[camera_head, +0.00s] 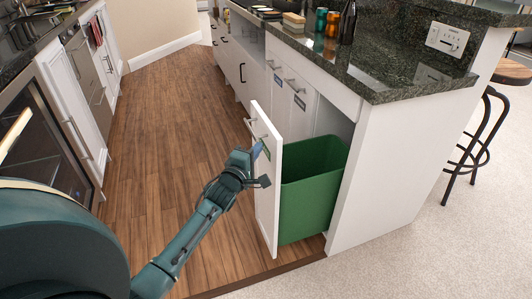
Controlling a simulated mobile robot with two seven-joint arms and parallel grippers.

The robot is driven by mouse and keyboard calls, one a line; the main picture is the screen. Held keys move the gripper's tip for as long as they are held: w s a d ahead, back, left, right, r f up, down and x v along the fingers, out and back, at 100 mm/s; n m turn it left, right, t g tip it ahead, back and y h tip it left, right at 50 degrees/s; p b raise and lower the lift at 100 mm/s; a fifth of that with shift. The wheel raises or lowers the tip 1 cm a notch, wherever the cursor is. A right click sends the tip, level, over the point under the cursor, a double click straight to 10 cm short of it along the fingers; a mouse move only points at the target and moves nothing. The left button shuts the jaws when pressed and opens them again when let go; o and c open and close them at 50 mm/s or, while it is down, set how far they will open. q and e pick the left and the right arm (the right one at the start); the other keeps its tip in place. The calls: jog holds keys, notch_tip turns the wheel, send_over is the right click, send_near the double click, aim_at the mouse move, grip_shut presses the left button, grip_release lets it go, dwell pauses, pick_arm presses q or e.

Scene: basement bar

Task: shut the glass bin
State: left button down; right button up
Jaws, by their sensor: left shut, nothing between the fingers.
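The glass bin is a pull-out drawer in the end of the island. A green bin (314,190) sits behind the panel, partly outside the cabinet opening. My left gripper (260,165) is shut and empty, at the outer face of the panel below the handle. I cannot tell whether it touches the panel. My right gripper is not in view.
The dark granite counter (400,65) overhangs the cabinet. Cans and a bottle (348,22) stand on it. Two closed labelled fronts (297,105) are beside the drawer. Wooden floor (150,130) is clear between the island and the left cabinets. A stool (480,130) stands at right.

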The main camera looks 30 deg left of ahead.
aim_at(272, 142)
pick_arm(q)
jog(key=shift+w+d, duration=1.05)
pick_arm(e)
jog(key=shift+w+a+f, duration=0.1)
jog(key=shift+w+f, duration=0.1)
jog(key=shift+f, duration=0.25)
